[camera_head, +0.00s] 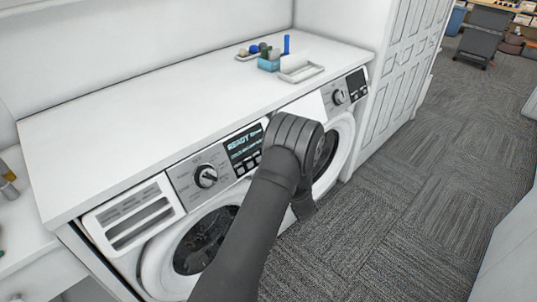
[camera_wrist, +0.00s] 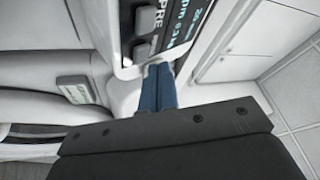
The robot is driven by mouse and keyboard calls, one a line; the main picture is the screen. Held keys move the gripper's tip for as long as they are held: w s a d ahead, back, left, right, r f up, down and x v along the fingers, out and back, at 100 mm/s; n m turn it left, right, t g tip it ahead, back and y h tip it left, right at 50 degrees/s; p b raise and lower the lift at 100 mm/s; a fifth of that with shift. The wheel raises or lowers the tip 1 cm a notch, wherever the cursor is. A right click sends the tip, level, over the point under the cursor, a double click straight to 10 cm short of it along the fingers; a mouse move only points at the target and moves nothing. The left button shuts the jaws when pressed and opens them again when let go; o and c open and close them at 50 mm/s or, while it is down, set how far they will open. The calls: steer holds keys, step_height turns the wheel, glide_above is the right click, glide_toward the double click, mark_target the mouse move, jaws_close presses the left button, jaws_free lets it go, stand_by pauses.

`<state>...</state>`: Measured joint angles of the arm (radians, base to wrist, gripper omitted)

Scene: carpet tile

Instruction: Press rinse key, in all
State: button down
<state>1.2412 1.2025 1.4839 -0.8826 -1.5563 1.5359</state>
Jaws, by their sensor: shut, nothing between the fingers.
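The left washing machine's control panel (camera_head: 215,165) has a round knob (camera_head: 205,176), a lit display (camera_head: 245,142) with text starting "READY", and a row of small keys (camera_head: 243,165) below it. No key label is legible in the head view, so I cannot tell which is the rinse key. In the wrist view, the display (camera_wrist: 185,28) and a key label ending in "PRE" (camera_wrist: 146,17) show. My gripper (camera_wrist: 158,72) is shut and empty, its blue fingertips close to a grey key (camera_wrist: 143,50). I cannot tell if they touch it. In the head view my arm hides the fingertips.
A second washer with its own knob (camera_head: 339,97) and display (camera_head: 357,84) stands to the right. The white countertop (camera_head: 150,110) above is mostly clear. A teal box (camera_head: 269,64) and a white tray (camera_head: 301,71) sit at its far end. Carpet (camera_head: 400,220) lies in front.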

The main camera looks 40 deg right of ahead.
steer(key=shift+w, duration=0.1)
stand_by(0.6)
steer(key=shift+w+f, duration=0.2)
steer(key=shift+w, duration=0.05)
steer(key=shift+w+f, duration=0.15)
steer(key=shift+w, duration=0.2)
stand_by(0.6)
steer(key=shift+s+r, duration=0.35)
steer(key=shift+s, duration=0.35)
steer(key=shift+s, duration=0.1)
steer(key=shift+s+r, duration=0.4)
steer(key=shift+s, duration=0.3)
steer(key=shift+s+r, duration=0.35)
steer(key=shift+s, duration=0.4)
steer(key=shift+s+r, duration=0.4)
steer(key=shift+s, duration=0.3)
steer(key=shift+w, duration=0.1)
steer(key=shift+s+r, duration=0.3)
steer(key=shift+s, duration=0.3)
steer(key=shift+s+r, duration=0.25)
steer(key=shift+s, duration=0.35)
steer(key=shift+s+r, duration=0.3)
steer(key=shift+s, duration=0.3)
